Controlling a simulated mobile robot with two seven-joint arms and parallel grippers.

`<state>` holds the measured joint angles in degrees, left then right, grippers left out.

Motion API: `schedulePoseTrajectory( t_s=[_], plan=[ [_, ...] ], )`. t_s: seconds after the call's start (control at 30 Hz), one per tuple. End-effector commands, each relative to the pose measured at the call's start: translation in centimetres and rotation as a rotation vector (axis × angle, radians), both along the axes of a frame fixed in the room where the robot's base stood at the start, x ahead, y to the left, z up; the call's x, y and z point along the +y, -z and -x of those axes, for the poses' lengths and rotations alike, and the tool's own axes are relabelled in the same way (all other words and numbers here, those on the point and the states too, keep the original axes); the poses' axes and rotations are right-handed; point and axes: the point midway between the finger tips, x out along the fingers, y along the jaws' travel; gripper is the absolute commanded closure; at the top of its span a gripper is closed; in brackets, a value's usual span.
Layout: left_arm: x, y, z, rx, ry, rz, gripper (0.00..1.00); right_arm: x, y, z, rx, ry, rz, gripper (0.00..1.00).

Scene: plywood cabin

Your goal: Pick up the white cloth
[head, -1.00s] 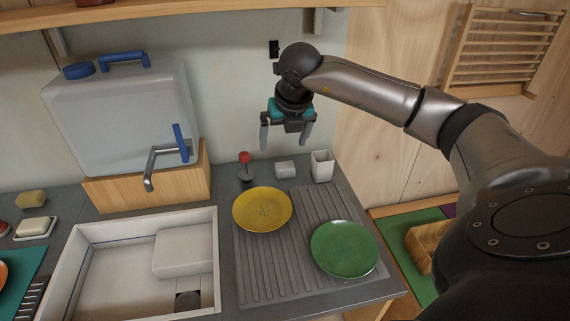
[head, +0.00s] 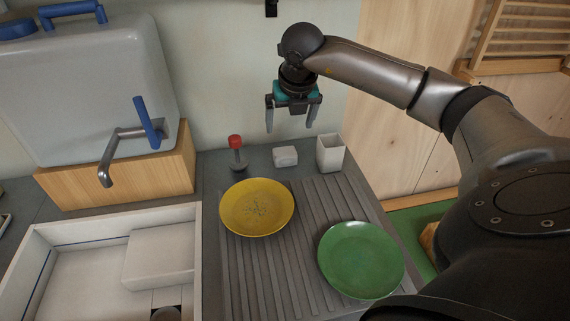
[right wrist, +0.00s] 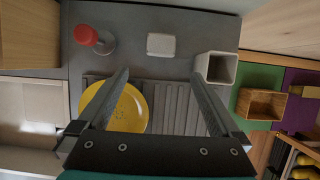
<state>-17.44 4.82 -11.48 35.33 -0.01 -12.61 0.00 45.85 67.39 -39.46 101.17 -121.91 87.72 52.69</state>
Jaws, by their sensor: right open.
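A small white folded piece (head: 285,155), which looks like the white cloth, lies on the grey counter at the back, between a red-topped tool and a white square cup. In the right wrist view the white cloth (right wrist: 161,45) shows beyond the fingertips, near the top middle. My right gripper (head: 290,128) is open and empty, pointing down above the back of the counter. It is apart from the cloth. In the right wrist view its two fingers (right wrist: 161,76) are spread wide, with bare counter and drainer between them. My left gripper is not in view.
The red-topped tool (head: 236,152) stands left of the cloth and the white cup (head: 330,154) right of it. A yellow plate (head: 257,208) and a green plate (head: 361,260) lie on the ribbed drainer (head: 262,285). The tap (head: 128,140) and sink (head: 65,245) are at left.

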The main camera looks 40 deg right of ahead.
Motion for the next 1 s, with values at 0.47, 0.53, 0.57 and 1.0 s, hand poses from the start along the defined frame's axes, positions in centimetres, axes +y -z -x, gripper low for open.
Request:
schedulePoseTrajectory(
  t_s=[0.47,0.53,0.57,1.0],
  plan=[
    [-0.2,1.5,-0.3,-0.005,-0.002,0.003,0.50,-1.3,7.1,-2.3,0.003,0.002,-0.001,0.00],
    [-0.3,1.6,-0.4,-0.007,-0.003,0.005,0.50,-1.4,8.2,-2.7,0.001,0.001,-0.002,0.00],
    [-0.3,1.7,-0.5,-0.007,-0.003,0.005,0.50,-1.6,8.5,-2.9,0.001,0.001,-0.002,0.00],
    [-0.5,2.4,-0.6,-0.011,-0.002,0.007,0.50,-2.5,12.2,-4.1,0.001,0.001,-0.002,0.00]
  ],
)
